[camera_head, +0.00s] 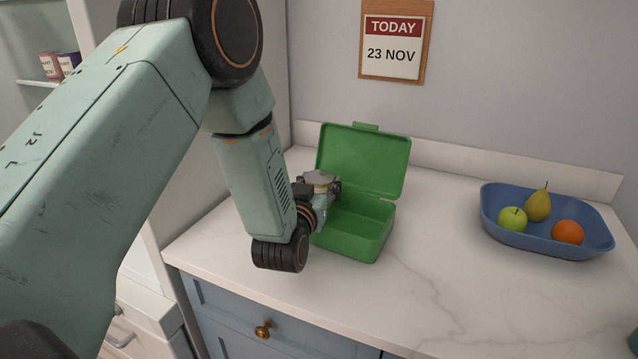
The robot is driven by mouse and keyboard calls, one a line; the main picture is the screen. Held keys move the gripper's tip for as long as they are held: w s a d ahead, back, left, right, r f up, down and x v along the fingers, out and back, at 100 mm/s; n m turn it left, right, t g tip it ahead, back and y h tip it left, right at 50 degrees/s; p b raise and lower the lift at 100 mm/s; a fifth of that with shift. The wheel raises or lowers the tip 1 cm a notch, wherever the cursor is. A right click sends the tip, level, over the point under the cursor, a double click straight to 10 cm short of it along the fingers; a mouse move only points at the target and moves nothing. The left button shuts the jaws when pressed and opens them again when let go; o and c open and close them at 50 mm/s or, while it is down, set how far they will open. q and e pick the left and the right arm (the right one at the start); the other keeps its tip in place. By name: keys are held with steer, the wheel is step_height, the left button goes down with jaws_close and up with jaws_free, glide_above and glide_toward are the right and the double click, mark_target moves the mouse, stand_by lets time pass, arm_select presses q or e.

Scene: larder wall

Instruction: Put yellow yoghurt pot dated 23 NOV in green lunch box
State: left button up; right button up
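The green lunch box (372,245) stands open on the counter, its lid (365,160) tilted up at the back. My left gripper (328,185) is at the left side of the box, partly in front of its opening. A small pale round top shows at the gripper, but I cannot tell whether it is a held pot or part of the gripper. My wrist hides the fingers and the left part of the box. The visible inside of the box looks empty. I cannot make out a yellow yoghurt pot. My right gripper is out of view.
A wall sign (393,54) reads TODAY 23 NOV. A blue tray (560,246) with an apple, a pear and an orange stands on the right. Small pots (68,64) stand on a shelf at far left. The counter (440,265) between box and tray is clear.

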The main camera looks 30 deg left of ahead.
arm_select(q)
steer(key=o, duration=0.4)
steer(key=shift+r, duration=0.1)
steer(key=shift+r+p, duration=0.6)
steer(key=shift+r, duration=0.1)
steer(key=v, duration=1.2)
steer(key=shift+f+b, duration=0.15)
steer(key=shift+b, duration=0.15)
